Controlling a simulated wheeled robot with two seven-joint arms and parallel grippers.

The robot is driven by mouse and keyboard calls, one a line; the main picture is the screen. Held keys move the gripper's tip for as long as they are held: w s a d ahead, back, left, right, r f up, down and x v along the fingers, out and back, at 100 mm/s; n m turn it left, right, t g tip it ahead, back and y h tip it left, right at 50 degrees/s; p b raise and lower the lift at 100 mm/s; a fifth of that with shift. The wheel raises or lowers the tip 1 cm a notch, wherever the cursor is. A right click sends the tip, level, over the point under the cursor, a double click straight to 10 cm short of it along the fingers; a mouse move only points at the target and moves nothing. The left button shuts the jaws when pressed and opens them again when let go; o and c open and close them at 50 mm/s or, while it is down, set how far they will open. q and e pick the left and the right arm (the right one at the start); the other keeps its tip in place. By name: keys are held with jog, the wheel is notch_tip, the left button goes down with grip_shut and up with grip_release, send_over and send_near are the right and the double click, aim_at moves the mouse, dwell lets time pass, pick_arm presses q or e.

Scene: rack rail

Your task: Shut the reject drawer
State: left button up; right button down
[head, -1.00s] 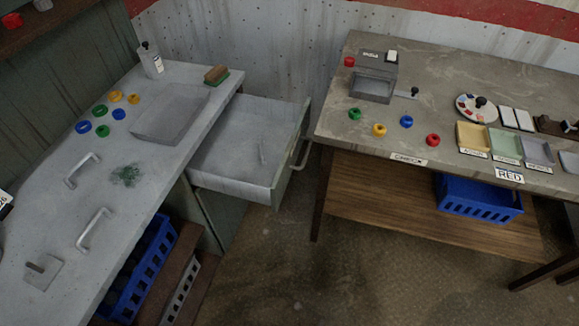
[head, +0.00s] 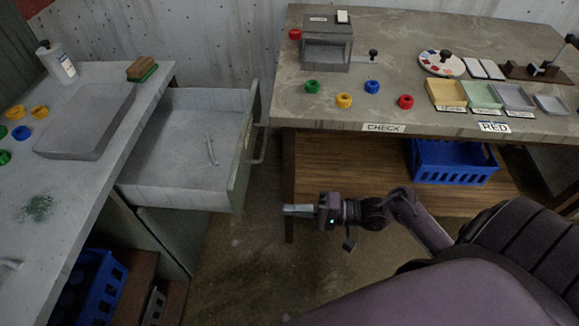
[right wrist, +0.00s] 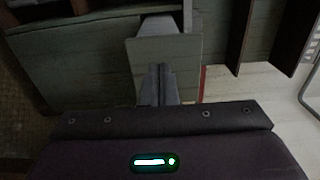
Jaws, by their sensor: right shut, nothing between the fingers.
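The reject drawer (head: 180,180) stands pulled out from under the left bench in the head view. It has a grey inside, a green-grey front panel (head: 245,158) and a bar handle (head: 262,140) on its right side. A thin light rod-like item (head: 211,149) lies in it. My right gripper (head: 287,210) is shut and empty, to the right of the drawer front and apart from it, pointing left towards it. In the right wrist view its closed fingers (right wrist: 161,68) point at a green-grey panel (right wrist: 182,58), which looks like the drawer front. My left gripper is not in view.
The left bench (head: 90,190) carries a grey tray (head: 85,145), a bottle (head: 60,65), a brush (head: 142,69) and coloured rings. The right bench (head: 410,40) stands close to the drawer, with a blue crate (head: 450,165) below. Floor is clear between the benches.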

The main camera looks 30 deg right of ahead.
aim_at(238, 206)
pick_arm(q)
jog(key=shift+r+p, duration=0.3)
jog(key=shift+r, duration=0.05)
pick_arm(e)
jog(key=x, duration=1)
jog(key=shift+w+a+f, duration=0.1)
jog(key=shift+w+a, duration=0.2)
